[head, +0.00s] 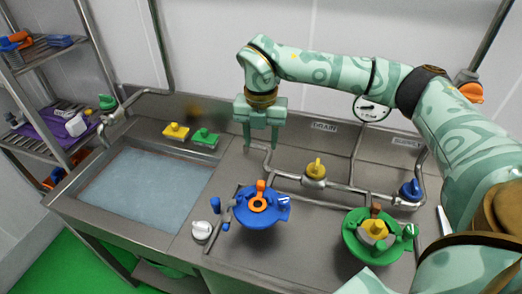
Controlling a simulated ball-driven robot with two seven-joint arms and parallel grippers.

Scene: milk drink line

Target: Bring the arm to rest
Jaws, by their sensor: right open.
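My right arm, patterned in green, reaches in from the right. Its gripper (263,134) points down over the back of the steel counter, left of the pipe run. Its two fingers are apart, and I see nothing between them. The fingertips are close to a bend of the pipe; I cannot tell whether they touch it. My left gripper is not in view.
A water-filled sink (145,183) lies at the left. A blue-lidded part (262,210), a green-lidded part (368,250), a yellow valve (315,169) and a blue valve (411,189) stand on the counter. A gauge (372,108) is on the wall. Shelves (40,150) stand far left.

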